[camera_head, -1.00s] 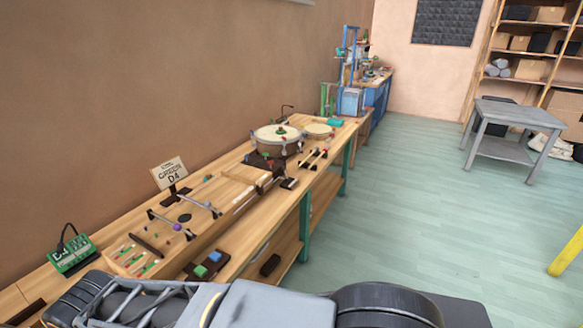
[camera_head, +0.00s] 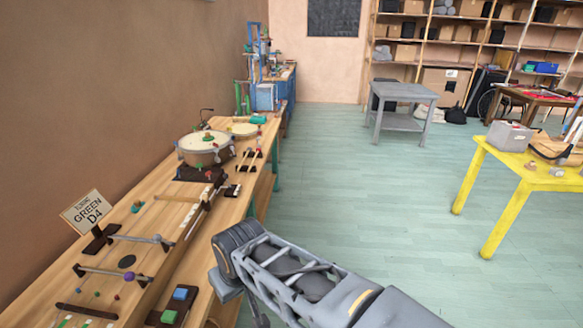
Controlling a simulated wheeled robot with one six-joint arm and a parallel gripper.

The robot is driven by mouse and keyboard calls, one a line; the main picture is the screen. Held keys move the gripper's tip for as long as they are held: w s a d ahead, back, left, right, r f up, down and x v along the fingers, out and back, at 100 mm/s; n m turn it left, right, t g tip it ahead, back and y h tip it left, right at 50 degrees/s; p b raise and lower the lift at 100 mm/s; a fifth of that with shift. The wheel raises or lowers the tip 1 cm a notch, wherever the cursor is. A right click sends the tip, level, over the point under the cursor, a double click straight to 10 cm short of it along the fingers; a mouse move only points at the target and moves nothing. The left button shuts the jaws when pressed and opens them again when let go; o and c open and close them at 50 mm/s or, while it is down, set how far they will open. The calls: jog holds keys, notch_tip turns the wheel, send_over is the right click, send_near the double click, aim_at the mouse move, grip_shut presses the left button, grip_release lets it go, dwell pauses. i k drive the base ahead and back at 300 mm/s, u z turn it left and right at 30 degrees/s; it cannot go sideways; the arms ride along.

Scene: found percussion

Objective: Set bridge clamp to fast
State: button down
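A wooden string board with two metal bars on dark blocks lies on the left workbench. One bar (camera_head: 142,239) is near the "Tuning Green D4" card (camera_head: 88,212). The other bar (camera_head: 113,275) carries a purple knob (camera_head: 130,277). A dark sound hole (camera_head: 127,261) lies between them. I cannot tell which part is the bridge clamp, and no "fast" marking is legible. My arm reaches in from the bottom right, over the bench's front edge. My gripper's fingertips are not visible.
A drum (camera_head: 206,148) stands farther back on the bench (camera_head: 236,205). Blue and green buttons (camera_head: 174,305) sit near its front edge. A yellow table (camera_head: 520,183) and grey table (camera_head: 402,92) stand right. Open green floor lies between.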

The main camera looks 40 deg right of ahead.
aim_at(225, 176)
jog(key=z, duration=0.55)
jog(key=i, duration=0.5)
jog(key=z, duration=1.2)
jog(key=i, duration=1.15)
jog(key=u, duration=3.8)
